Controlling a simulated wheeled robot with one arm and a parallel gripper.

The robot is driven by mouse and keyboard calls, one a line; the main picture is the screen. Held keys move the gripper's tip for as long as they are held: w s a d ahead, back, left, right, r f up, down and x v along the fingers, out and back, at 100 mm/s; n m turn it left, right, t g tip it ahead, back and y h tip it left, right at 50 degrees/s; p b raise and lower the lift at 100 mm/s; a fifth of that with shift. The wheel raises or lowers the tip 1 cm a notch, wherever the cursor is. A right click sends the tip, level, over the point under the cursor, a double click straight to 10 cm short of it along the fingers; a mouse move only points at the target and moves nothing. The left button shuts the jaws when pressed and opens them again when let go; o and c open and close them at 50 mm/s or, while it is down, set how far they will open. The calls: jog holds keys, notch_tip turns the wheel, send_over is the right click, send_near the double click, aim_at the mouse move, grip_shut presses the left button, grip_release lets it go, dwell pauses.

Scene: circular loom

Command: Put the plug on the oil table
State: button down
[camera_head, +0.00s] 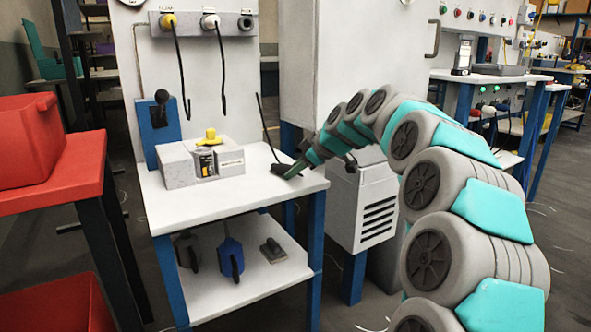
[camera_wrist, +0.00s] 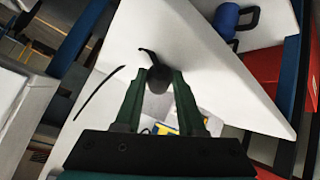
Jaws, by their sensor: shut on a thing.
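A black plug (camera_wrist: 158,79) with a thin dark cable is between my gripper's fingertips in the wrist view. My gripper (camera_head: 297,168) is shut on it. In the head view the dark plug (camera_head: 282,169) shows at the gripper's tip, over the right part of the white-topped table (camera_head: 215,207), with its cable rising up and left. I cannot tell whether the plug touches the tabletop. I take this table with blue legs for the oil table. The fingers hide part of the plug.
A grey box with a yellow part (camera_head: 211,138) stands at the table's back left. Yellow and white plugs (camera_head: 168,20) hang on the panel behind. A red bin (camera_head: 25,140) is at left, a white cabinet (camera_head: 368,205) at right.

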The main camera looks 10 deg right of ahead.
aim_at(296, 182)
jog(key=f, duration=0.3)
jog(key=shift+s+a+f+g, duration=0.1)
jog(key=shift+s+g, duration=0.1)
jog(key=shift+g, duration=0.1)
jog(key=c, duration=0.9)
grip_release()
jog(key=shift+f, duration=0.1)
jog(key=shift+o, duration=1.4)
jog(key=shift+a+f, duration=0.1)
jog(key=shift+f, duration=0.05)
jog(key=shift+o, duration=1)
jog(key=shift+s, duration=0.2)
jog(key=w+r+p+v, duration=0.1)
jog(key=v, duration=0.9)
jog(key=shift+w+r, duration=0.2)
jog(key=shift+w, duration=0.15)
